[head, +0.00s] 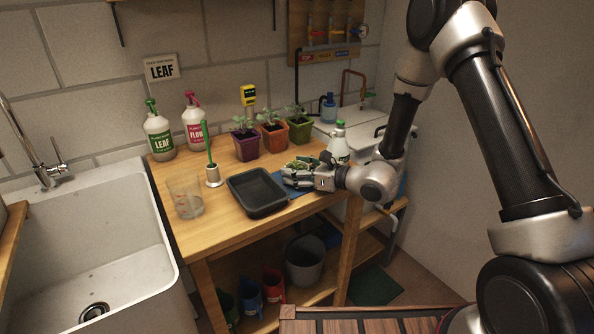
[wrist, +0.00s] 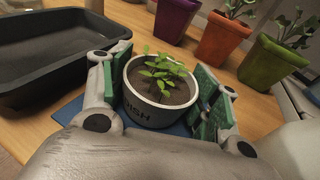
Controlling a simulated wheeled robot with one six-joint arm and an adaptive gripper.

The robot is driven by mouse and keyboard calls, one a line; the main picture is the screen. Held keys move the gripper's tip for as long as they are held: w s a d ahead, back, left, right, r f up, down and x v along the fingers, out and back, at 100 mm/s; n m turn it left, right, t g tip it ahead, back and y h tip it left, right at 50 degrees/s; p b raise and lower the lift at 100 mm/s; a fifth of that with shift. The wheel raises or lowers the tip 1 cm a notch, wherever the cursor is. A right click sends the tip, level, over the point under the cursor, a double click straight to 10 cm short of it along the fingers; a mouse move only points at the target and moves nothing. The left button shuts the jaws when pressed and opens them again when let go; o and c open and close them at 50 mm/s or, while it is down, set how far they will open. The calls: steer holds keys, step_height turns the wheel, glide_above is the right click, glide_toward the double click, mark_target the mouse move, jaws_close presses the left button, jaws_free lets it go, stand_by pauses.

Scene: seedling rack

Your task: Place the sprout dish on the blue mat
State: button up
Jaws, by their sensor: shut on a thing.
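The sprout dish (wrist: 146,112) is a pale round pot with dark lettering, holding soil and small green sprouts. It sits between the two green-padded fingers of my gripper (wrist: 160,95), which is shut on it. The blue mat (wrist: 68,112) shows beneath and beside the dish in the wrist view. In the head view my gripper (head: 299,178) hides most of the dish, with some green showing, and a strip of the blue mat (head: 291,190) shows below it. The dish looks upright over the mat; I cannot tell whether its base touches it.
A black tray (head: 257,206) stands close to the left of the mat. Purple (head: 247,146), orange (head: 272,138) and green (head: 299,130) plant pots stand behind. A spray bottle (head: 338,147) is close behind my gripper. A clear beaker (head: 186,197) stands farther left.

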steer(key=shift+f, duration=0.1)
steer(key=o, duration=1.2)
steer(key=shift+c, duration=0.2)
